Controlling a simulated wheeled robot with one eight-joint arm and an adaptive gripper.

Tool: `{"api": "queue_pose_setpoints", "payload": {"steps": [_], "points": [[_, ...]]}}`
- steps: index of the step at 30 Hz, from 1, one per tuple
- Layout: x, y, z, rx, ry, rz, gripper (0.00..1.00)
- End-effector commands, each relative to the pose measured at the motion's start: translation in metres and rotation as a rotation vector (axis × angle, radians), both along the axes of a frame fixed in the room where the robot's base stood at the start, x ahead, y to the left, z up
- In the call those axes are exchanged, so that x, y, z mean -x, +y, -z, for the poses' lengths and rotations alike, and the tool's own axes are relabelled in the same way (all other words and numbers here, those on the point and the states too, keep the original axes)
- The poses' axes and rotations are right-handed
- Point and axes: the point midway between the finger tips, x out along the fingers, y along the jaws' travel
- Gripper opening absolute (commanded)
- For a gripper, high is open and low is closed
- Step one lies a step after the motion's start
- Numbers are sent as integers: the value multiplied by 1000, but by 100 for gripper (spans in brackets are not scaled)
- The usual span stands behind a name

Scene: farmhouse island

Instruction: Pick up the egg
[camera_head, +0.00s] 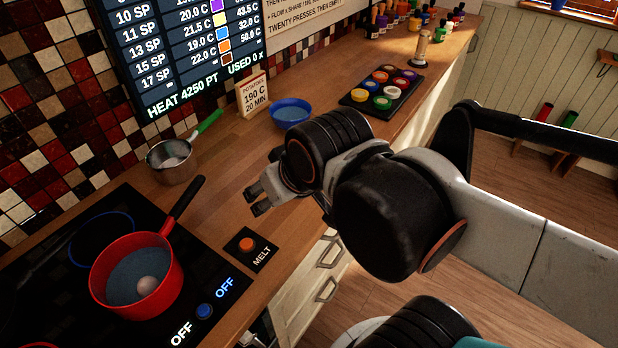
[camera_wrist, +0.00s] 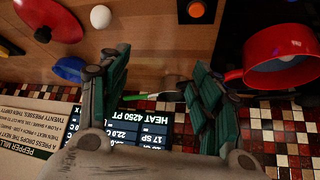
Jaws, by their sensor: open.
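A white egg (camera_wrist: 101,16) lies on the wooden counter near the top of the wrist view, between a red lid and the orange button. My arm seems to hide that spot in the head view. A pale, round, egg-like thing (camera_head: 147,284) sits in the water of the red pot (camera_head: 164,302) on the hob; the pot also shows in the wrist view (camera_wrist: 262,77). My gripper (camera_head: 258,201) is open and empty above the counter. Its two fingers also show in the wrist view (camera_wrist: 158,65), with the white egg beyond the left finger's tip.
A steel pan (camera_head: 174,172) with a green handle stands by the tiled wall. A blue bowl (camera_head: 291,113) and a tray of coloured pots (camera_head: 385,89) are farther along. The MELT button (camera_head: 246,245) is at the front edge. A red lid (camera_wrist: 48,18) lies beside the egg.

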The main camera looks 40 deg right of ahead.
Motion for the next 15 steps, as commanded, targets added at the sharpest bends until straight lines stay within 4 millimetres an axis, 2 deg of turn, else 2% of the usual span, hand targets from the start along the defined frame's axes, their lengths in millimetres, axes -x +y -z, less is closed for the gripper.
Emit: {"api": "queue_pose_setpoints", "payload": {"steps": [15], "points": [[-30,-10,-18,-28,93,66,58]]}}
